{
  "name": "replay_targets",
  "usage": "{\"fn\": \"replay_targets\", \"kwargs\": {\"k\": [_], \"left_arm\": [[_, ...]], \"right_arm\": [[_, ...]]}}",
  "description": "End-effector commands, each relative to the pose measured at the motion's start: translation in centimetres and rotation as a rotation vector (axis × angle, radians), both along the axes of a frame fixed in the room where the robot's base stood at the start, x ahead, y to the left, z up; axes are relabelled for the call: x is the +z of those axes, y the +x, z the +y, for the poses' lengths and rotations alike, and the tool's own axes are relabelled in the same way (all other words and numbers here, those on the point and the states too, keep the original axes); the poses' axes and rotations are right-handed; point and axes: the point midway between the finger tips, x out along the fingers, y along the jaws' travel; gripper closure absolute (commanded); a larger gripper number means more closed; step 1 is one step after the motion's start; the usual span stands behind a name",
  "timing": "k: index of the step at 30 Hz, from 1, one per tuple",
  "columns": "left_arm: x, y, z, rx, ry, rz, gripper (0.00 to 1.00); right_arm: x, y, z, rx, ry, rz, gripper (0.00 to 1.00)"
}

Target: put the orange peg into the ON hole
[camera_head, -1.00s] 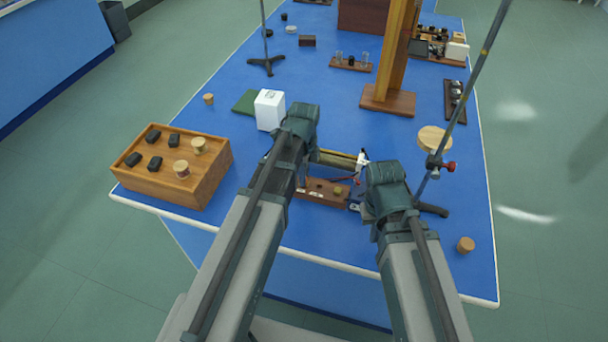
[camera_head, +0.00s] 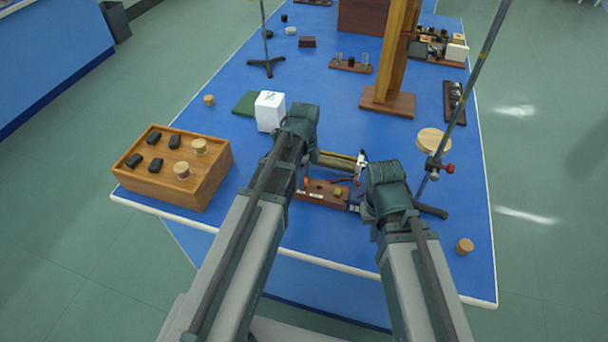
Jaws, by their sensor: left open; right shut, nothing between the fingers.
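A brown wooden block (camera_head: 328,201) with small white labels lies on the blue bench between my two grippers. A yellow-green knob or peg (camera_head: 338,192) stands on its right part. A small orange piece (camera_head: 306,183), which looks like the orange peg, shows at the block's left end, beside my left gripper (camera_head: 301,178). My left gripper is open; its fingers are mostly hidden by its own wrist, and I cannot tell whether they touch the peg. My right gripper (camera_head: 367,212) is shut and empty at the block's right end. The ON hole cannot be made out.
A wooden box (camera_head: 190,193) with black pieces and round wooden knobs stands at left. A white box (camera_head: 269,111) and a brass-coloured tube (camera_head: 337,160) lie beyond the block. A rod stand (camera_head: 457,110) with a red-knobbed clamp rises right of my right gripper. The bench's front edge is near.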

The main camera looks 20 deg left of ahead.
Motion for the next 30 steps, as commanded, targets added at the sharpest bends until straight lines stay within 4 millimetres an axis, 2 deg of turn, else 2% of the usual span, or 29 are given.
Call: {"fn": "replay_targets", "kwargs": {"k": [21, 25, 30], "left_arm": [[10.7, 0.0, 0.0, 0.0, 0.0, 0.0, 0.42], [12.3, 0.0, 0.0, 0.0, 0.0, 0.0, 0.42], [13.2, 0.0, 0.0, 0.0, 0.0, 0.0, 0.42]], "right_arm": [[10.7, 0.0, 0.0, 0.0, 0.0, 0.0, 1.0], [12.3, 0.0, 0.0, 0.001, 0.0, 0.0, 1.0], [13.2, 0.0, 0.0, 0.001, 0.0, 0.0, 1.0]]}}
